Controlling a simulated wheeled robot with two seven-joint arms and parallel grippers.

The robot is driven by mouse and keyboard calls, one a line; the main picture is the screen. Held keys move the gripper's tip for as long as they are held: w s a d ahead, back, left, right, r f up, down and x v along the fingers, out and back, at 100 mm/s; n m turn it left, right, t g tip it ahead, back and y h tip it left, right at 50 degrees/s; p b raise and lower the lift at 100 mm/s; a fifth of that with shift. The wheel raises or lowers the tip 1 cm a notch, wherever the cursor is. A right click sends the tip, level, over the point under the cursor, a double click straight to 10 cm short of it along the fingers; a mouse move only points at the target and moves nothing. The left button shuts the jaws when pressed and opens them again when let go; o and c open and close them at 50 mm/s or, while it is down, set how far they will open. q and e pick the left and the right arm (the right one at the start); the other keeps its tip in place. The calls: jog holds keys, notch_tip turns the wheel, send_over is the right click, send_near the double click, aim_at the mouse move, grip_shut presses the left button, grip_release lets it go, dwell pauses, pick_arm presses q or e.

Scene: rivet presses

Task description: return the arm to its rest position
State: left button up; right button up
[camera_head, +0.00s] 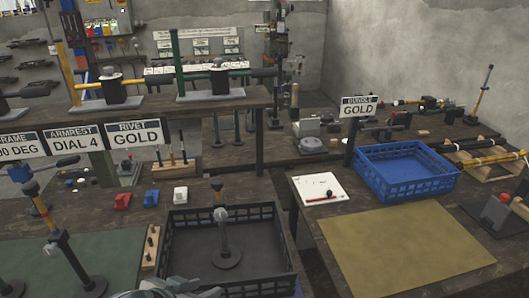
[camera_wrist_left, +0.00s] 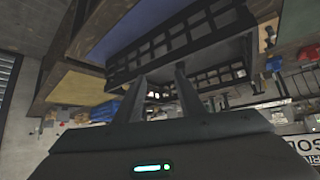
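The top of my left gripper (camera_head: 168,290) shows at the bottom edge of the head view, just in front of the black crate (camera_head: 277,284). In the left wrist view, the two fingers of my left gripper (camera_wrist_left: 160,76) stand apart with nothing held between them. The black crate also shows beyond the fingertips in that view (camera_wrist_left: 165,48). A dark post with a round base (camera_head: 223,240) stands upright in the crate. My right gripper shows in neither view.
A blue crate (camera_head: 403,170) and a white sheet with a red pen (camera_head: 319,190) are on the right table. A tan mat (camera_head: 400,245) there is bare. Posts with levers (camera_head: 65,240) stand at the left. A shelf with signs (camera_head: 140,133) runs behind.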

pick_arm(q)
jog(key=s+a+f+n+g+y, duration=0.15)
jog(key=s+a+f, duration=0.25)
jog(key=s+f, duration=0.6)
jog(key=s+a+f+n+g+y, duration=0.1)
jog(key=s+a+f+g+y, duration=0.2)
jog(key=s+f, duration=0.7)
notch_tip(320, 180, down, 26)
jog(key=s+a+g+h, duration=0.1)
jog(key=s+g, duration=0.1)
jog(key=s, duration=0.1)
jog(key=s+a+f+b, duration=0.1)
jog(key=s+a+f, duration=0.2)
jog(key=s+f, duration=1.5)
jog(key=shift+s+a+f+g+b, duration=0.25)
jog(key=shift+f+g, duration=0.2)
jog(key=shift+f, duration=0.4)
jog(key=shift+w+m, duration=0.1)
jog(key=shift+m, duration=0.15)
